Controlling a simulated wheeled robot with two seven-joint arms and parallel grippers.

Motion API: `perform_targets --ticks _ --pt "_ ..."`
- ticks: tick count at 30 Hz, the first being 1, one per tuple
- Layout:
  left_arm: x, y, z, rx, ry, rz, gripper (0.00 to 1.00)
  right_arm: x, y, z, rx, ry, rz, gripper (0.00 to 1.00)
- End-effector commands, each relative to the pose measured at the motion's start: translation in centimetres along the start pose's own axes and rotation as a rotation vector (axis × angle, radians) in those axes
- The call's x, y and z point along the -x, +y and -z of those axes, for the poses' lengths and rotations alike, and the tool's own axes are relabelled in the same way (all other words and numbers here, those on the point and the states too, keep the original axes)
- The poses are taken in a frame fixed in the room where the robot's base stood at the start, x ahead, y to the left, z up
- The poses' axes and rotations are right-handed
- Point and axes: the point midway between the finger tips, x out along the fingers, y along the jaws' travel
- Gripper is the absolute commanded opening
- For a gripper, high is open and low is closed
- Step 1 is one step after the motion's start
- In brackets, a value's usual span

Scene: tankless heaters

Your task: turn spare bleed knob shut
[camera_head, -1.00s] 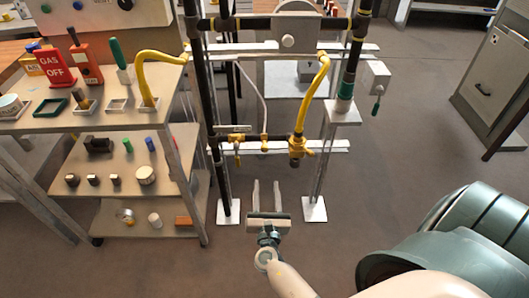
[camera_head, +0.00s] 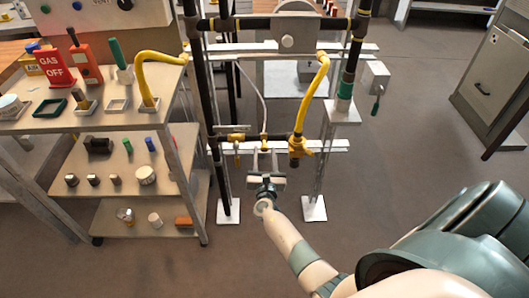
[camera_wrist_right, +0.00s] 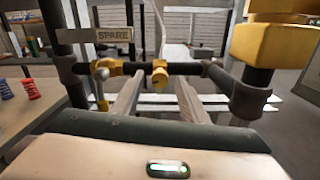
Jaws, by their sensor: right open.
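A small yellow knob (camera_wrist_right: 160,76) sits on a dark horizontal pipe, close to the SPARE tag (camera_wrist_right: 113,35). In the head view it is the small yellow fitting (camera_head: 264,142) in the middle of the frame's lower pipe. My right gripper (camera_head: 265,156) is open below it, fingers pointing at the pipe. In the right wrist view its two fingers (camera_wrist_right: 160,88) reach to either side of the knob with gaps. Contact cannot be made out. A yellow valve with a hanging lever (camera_wrist_right: 101,82) is left of the knob. My left gripper is out of view.
A yellow hose (camera_head: 314,90) drops to a brass valve (camera_head: 299,146) close right of the gripper. Black uprights and white feet (camera_head: 314,208) flank it. A shelf cart (camera_head: 120,185) with tools stands left. Floor in front is clear.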

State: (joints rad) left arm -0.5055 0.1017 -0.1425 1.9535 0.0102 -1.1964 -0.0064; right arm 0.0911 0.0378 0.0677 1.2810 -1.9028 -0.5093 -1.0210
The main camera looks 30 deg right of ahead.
Motion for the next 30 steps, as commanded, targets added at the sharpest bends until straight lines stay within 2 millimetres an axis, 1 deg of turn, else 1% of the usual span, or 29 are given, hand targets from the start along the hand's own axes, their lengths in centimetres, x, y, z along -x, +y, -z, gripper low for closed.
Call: perform_targets --ticks 1,6,15,20,21,30 --pt "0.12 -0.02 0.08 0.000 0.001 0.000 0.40 -0.53 0.03 -0.04 0.000 -0.001 0.000 0.40" --pt "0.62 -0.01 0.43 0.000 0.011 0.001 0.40 -1.27 0.02 -0.01 0.000 0.000 0.000 0.40" --pt "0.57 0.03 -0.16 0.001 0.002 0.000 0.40 -1.36 0.01 -0.03 0.000 0.000 0.000 0.40" --pt "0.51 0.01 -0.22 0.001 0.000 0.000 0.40 -1.34 0.00 -0.02 0.000 0.000 0.000 0.02" --pt "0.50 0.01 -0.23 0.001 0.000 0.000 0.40 -1.34 0.00 -0.02 0.000 0.000 0.000 0.00" --pt "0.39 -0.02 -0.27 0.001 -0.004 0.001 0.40 -1.32 -0.02 0.07 -0.016 0.000 0.000 0.00"
